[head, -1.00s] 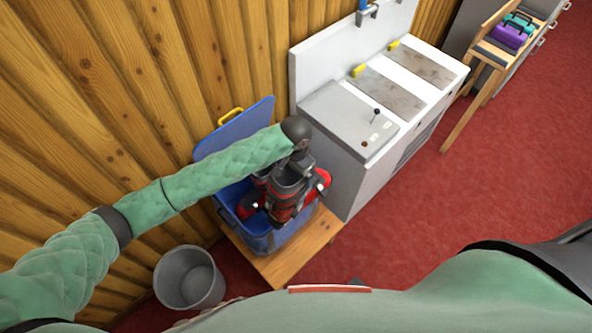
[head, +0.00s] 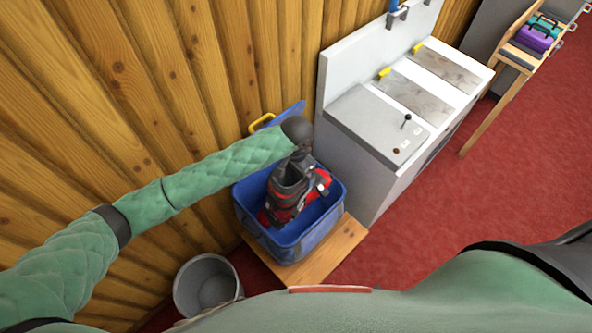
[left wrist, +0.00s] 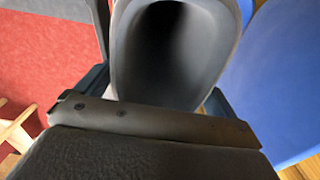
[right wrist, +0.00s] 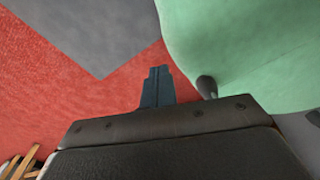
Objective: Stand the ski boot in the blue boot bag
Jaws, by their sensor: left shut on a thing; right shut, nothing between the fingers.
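The red, black and grey ski boot (head: 285,192) is upright over the open mouth of the blue boot bag (head: 308,242) in the head view, with its lower part within the rim's outline. Whether its sole touches the bag's floor is hidden. My left gripper (head: 301,158) is shut on the top of the boot's cuff. In the left wrist view the dark opening of the boot's grey cuff (left wrist: 172,55) lies between the fingers, with the blue lid (left wrist: 280,75) at the right. My right gripper (right wrist: 156,87) is shut and empty above the red carpet.
The bag stands on a wooden bench (head: 325,255) against the plank wall, its lid up at the back. A grey bin (head: 208,285) stands at front left. A white machine (head: 375,135) is close on the right.

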